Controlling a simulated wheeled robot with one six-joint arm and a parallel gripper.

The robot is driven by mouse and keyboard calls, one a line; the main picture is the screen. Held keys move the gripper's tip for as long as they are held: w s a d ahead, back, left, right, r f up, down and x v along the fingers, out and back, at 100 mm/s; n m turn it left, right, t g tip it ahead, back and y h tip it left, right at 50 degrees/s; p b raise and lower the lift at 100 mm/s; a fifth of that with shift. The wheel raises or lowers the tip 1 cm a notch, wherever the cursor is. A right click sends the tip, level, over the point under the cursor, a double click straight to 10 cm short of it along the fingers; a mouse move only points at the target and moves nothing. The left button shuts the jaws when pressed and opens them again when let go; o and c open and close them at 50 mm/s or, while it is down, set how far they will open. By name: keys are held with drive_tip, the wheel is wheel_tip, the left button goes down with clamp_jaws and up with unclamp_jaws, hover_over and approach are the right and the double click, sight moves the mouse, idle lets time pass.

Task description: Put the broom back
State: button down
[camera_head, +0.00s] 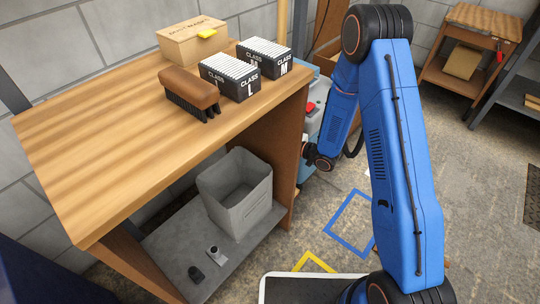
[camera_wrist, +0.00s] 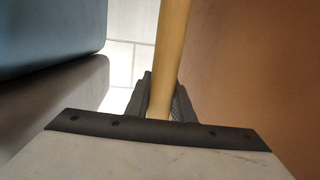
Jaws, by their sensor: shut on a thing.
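The broom shows only as a pale wooden handle (camera_wrist: 172,45) in the wrist view, running up from between the dark fingers. My gripper (camera_wrist: 163,100) is shut on this handle. The broom's head is out of view. In the head view, the end of my blue arm is down beside the right side of the wooden bench, and the gripper itself cannot be made out. A pale upright pole (camera_head: 282,20) stands behind the bench; I cannot tell whether it is the held handle.
The wooden bench (camera_head: 95,135) carries a brush (camera_head: 190,92), two CLASS boxes (camera_head: 228,78) and a dust mask carton (camera_head: 190,42). A grey bin (camera_head: 237,200) is on its lower shelf. A brown surface (camera_wrist: 260,70) is close right in the wrist view.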

wheel_tip(320, 180, down, 10)
idle(0.7)
drive_tip(key=c, duration=1.5)
unclamp_jaws()
drive_tip(key=shift+c, duration=0.2)
drive_tip(key=shift+r, duration=0.1)
drive_tip(key=v, duration=1.2)
drive_tip(key=shift+s, duration=0.1)
